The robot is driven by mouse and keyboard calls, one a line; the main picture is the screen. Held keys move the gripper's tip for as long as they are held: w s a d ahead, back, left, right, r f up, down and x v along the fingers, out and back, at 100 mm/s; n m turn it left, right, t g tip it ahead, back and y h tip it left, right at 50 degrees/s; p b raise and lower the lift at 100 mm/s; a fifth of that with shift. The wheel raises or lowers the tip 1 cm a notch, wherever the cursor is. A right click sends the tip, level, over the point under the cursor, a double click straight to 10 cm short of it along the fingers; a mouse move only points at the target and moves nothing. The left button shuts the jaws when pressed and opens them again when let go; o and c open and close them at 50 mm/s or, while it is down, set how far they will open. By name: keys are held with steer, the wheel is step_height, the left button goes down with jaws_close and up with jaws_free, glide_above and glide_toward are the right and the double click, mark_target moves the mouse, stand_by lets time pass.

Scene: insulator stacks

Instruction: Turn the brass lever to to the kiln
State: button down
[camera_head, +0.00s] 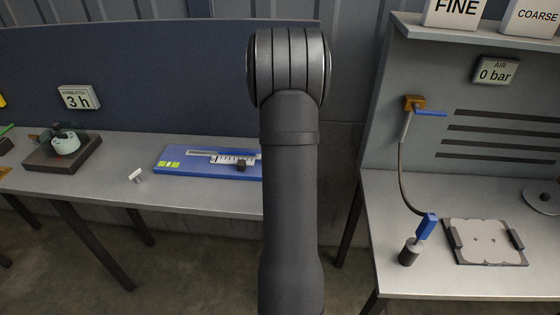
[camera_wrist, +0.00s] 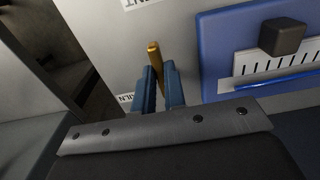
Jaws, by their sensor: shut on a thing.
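In the wrist view, the brass lever (camera_wrist: 154,55) is a slim bar that stands between the two blue fingers of my gripper (camera_wrist: 161,78). The fingers are closed on it, and its rounded end sticks out past them toward the top of the picture. A small white label reading "KILN" (camera_wrist: 125,98) lies just left of the fingers, partly covered. Another white label (camera_wrist: 140,3) is cut off at the top edge. The lever's pivot is hidden by my gripper. In the head view, my own arm hides the lever and my gripper.
A blue board with a scale and dark slider block (camera_wrist: 283,37) lies right of the fingers; the head view also shows the board (camera_head: 180,169). A small white piece (camera_head: 136,175) lies left of it. The right bench holds a hose, blue-handled tool and plate (camera_head: 486,258).

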steer(key=shift+d+n, duration=0.1)
steer(key=shift+n, duration=0.2)
steer(key=n, duration=0.2)
steer(key=d+n, duration=0.1)
steer(key=n, duration=0.1)
steer(key=shift+w+n, duration=0.15)
steer(key=shift+n, duration=0.15)
steer(key=n, duration=0.3)
steer(key=d+n, duration=0.1)
steer(key=n, duration=0.1)
steer(key=shift+w, duration=0.4)
steer(key=n, duration=0.3)
steer(key=w+n, duration=0.1)
steer(key=shift+d+n, duration=0.25)
steer(key=shift+n, duration=0.15)
steer(key=shift+w+n, duration=0.2)
steer(key=shift+n, duration=0.5)
steer(key=shift+w+n, duration=0.15)
steer(key=shift+n, duration=0.55)
steer(key=c, duration=1.5)
jaws_free()
